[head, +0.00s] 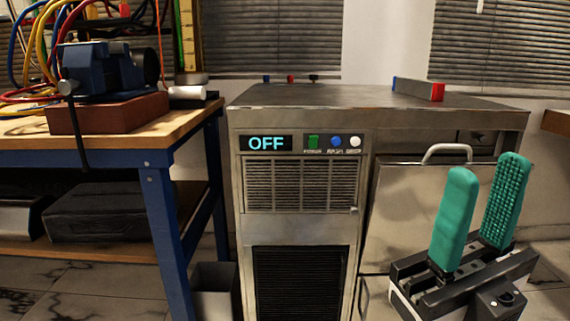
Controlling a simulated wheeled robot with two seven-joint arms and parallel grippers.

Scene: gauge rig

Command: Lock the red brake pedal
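I see no red brake pedal that I can identify in the head view. My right gripper (488,166) is at the lower right, in front of the metal cabinet (300,228). Its two teal fingers point up and stand apart with nothing between them. My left gripper is not in view.
The cabinet has an OFF display (266,143), a green switch (313,141) and small round buttons. At left, a blue-legged workbench (160,125) carries a blue vise (100,72). A grey bin (215,285) stands between them.

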